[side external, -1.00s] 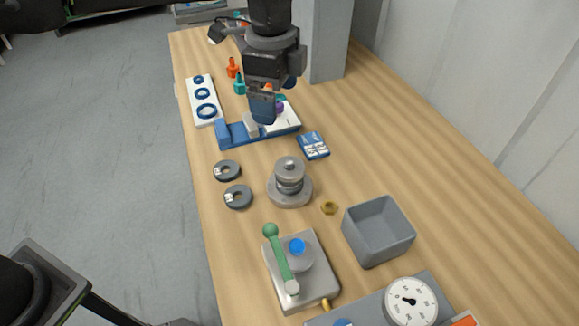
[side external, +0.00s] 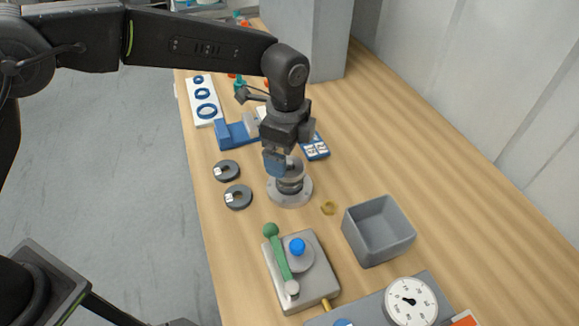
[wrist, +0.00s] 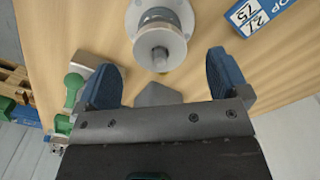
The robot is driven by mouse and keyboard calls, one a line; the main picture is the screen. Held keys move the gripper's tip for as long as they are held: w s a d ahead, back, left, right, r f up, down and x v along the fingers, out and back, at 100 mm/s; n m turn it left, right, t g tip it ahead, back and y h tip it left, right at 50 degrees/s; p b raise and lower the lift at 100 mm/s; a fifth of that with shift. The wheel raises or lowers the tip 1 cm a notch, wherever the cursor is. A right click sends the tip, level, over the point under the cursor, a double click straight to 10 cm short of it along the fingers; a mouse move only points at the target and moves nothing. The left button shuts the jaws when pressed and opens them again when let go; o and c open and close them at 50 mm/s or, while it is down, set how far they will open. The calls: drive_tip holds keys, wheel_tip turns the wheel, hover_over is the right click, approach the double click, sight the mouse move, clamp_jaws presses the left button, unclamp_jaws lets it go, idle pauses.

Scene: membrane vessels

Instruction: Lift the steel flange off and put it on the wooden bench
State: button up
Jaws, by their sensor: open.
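The steel flange assembly (side external: 289,192) stands upright on the wooden bench (side external: 440,185): a wide round base with bolt holes and a narrower stepped stack on it. Where the liftable flange parts from the base cannot be told. My gripper (side external: 275,163), with blue fingertips, is over the assembly and hides part of its top in the side view. In the wrist view the assembly (wrist: 158,45) lies ahead of the gap between my open fingers (wrist: 163,72). Nothing is between the fingers.
Two dark slotted rings (side external: 238,197) lie left of the assembly. A brass nut (side external: 328,208) and an open grey bin (side external: 378,232) are to its right. A green-handled valve block (side external: 303,270) stands in front. Bare bench lies along the right.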

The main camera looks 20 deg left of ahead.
wheel_tip(320, 180, down, 3)
drive_tip(key=shift+a+f, duration=0.1)
drive_tip(key=shift+f, duration=0.05)
drive_tip(key=c, duration=1.1)
drive_tip(key=shift+c, duration=0.2)
